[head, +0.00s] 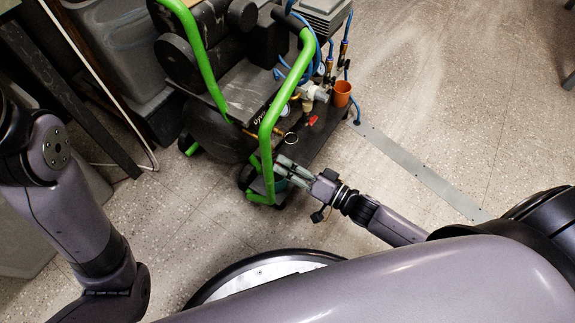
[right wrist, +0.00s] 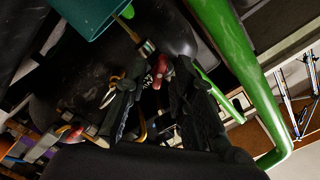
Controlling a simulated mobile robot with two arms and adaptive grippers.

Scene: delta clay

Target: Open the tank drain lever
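The air compressor's black tank (head: 218,130) lies inside a green tube frame (head: 270,120). In the right wrist view a small red lever (right wrist: 161,70) shows near the dark tank (right wrist: 75,85), between my fingers in the picture; I cannot tell whether they touch it. The lever at the tank's underside is not clear in the head view. My right gripper (head: 287,168) is low beside the frame's near end; its two fingers are apart, and the right wrist view also shows the gripper (right wrist: 158,100) open. My left arm shows at the left, but its gripper is out of view.
The green tube (right wrist: 240,70) runs close to the right finger. A red handle (head: 313,119) and an orange cup (head: 342,93) are on the compressor's right side. Floor to the right is clear.

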